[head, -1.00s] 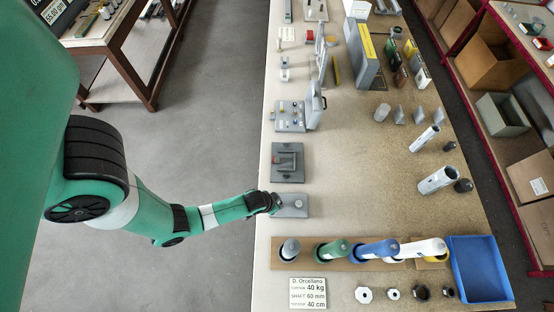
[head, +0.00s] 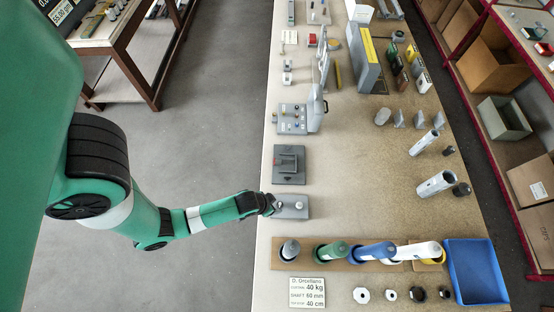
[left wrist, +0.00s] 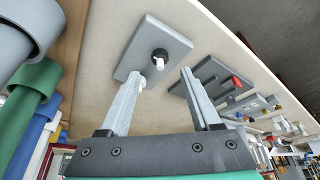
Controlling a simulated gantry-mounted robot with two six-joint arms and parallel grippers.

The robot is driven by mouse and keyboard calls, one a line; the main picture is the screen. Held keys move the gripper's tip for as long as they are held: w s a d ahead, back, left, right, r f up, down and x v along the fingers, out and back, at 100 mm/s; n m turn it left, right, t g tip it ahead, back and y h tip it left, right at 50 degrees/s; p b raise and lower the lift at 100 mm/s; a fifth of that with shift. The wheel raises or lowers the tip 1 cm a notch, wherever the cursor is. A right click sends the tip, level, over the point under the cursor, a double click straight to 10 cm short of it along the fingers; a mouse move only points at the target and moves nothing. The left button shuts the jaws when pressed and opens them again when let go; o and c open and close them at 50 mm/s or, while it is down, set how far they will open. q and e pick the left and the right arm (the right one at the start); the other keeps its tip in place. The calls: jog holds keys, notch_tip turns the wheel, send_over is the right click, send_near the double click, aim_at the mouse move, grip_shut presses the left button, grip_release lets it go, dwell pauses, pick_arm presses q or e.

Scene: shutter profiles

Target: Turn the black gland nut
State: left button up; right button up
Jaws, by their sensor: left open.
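The black gland nut (left wrist: 160,54) is a small dark ring on a grey plate (left wrist: 140,45) in the left wrist view. A short white piece (left wrist: 159,64) sticks out of it. The same grey plate (head: 297,212) lies near the bench's left edge in the head view, where the nut is too small to make out surely. My left gripper (head: 275,205) is at the plate's left end. In the left wrist view its two fingers (left wrist: 160,74) are apart, with the nut beyond the tips, roughly between them. Nothing is seen held. My right gripper is not in view.
A dark grey fixture (head: 289,177) lies just behind the plate. In front, a wooden board (head: 300,265) holds several coloured cylinders beside a blue bin (head: 475,272). Loose nuts (head: 391,295) lie on the front of the bench. The bench middle (head: 350,170) is clear.

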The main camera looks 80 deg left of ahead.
pick_arm(q)
jog(key=p+v, duration=0.3)
jog(key=v, duration=0.2)
jog(key=shift+r, duration=0.15)
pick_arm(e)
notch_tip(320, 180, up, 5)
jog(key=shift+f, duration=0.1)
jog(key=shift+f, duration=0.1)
